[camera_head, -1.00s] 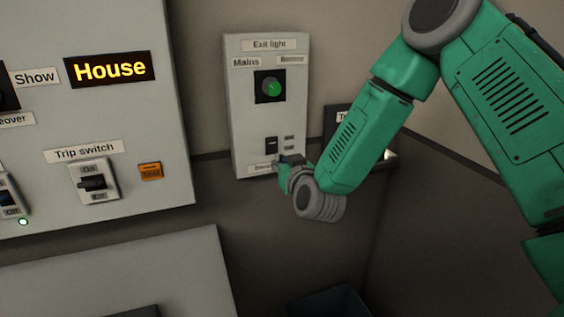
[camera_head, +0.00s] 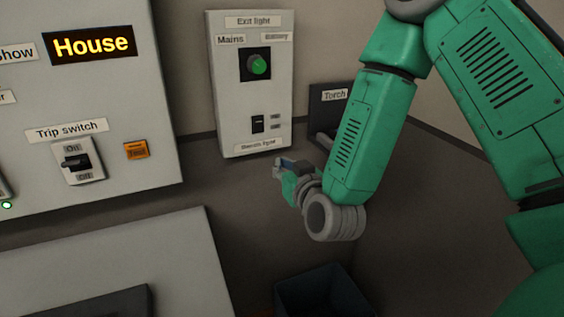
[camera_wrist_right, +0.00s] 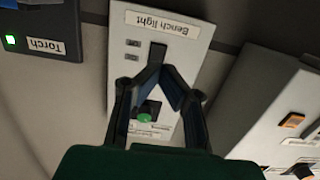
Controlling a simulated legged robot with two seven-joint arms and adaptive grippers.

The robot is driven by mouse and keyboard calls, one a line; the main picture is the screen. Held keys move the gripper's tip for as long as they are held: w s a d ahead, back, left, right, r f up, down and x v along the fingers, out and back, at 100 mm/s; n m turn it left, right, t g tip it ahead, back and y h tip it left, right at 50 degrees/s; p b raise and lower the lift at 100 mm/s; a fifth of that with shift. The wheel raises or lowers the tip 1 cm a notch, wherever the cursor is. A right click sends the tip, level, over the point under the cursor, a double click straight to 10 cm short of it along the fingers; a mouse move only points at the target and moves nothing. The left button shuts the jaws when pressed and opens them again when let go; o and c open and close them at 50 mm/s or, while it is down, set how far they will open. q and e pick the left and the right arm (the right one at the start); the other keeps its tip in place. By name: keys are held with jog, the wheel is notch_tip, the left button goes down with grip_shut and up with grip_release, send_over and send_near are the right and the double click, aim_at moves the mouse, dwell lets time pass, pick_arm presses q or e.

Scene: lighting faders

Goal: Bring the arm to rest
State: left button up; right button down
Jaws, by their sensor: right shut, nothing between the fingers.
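My right arm (camera_head: 365,135) is green with grey joints and comes in from the upper right in the head view. Its gripper (camera_head: 279,163) is just below the Exit light panel (camera_head: 223,100), apart from it, with nothing held. In the right wrist view the gripper's dark fingers (camera_wrist_right: 161,68) meet at their tips, shut and empty, in front of the same panel, which appears upside down. The panel has a green knob (camera_head: 259,65) and a dark rocker switch (camera_head: 257,124) above a Bench light label (camera_head: 255,145). My left gripper is not in view.
A large panel (camera_head: 75,100) at left carries a lit House sign (camera_head: 93,44), a trip switch (camera_head: 77,161) and an orange button (camera_head: 136,150). A Torch holder (camera_head: 330,96) is behind my forearm. A dark bin (camera_head: 325,290) stands below. A grey surface (camera_head: 180,255) is at lower left.

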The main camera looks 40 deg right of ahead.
jog(key=shift+s+r, duration=0.1)
jog(key=s+a+f+n+g+y+b, duration=0.1)
jog(key=s+a+f+g, duration=0.2)
jog(key=f, duration=0.5)
jog(key=s+a+f+n+g+y, duration=0.1)
jog(key=s+f+g, duration=0.1)
jog(key=s+f, duration=0.35)
jog(key=s+a+f+g+y+b, duration=0.1)
jog(key=s+a+f+g+y, duration=0.15)
jog(key=f, duration=0.65)
jog(key=s+f+g, duration=0.4)
jog(key=s+f, duration=0.2)
jog(key=s, duration=0.4)
jog(key=s+f+n+g+b, duration=0.1)
jog(key=s+f+g, duration=0.3)
jog(key=s, duration=0.5)
notch_tip(320, 180, down, 2)
jog(key=shift+s+a+h, duration=0.25)
jog(key=shift+s+h, duration=0.1)
jog(key=shift+w, duration=0.15)
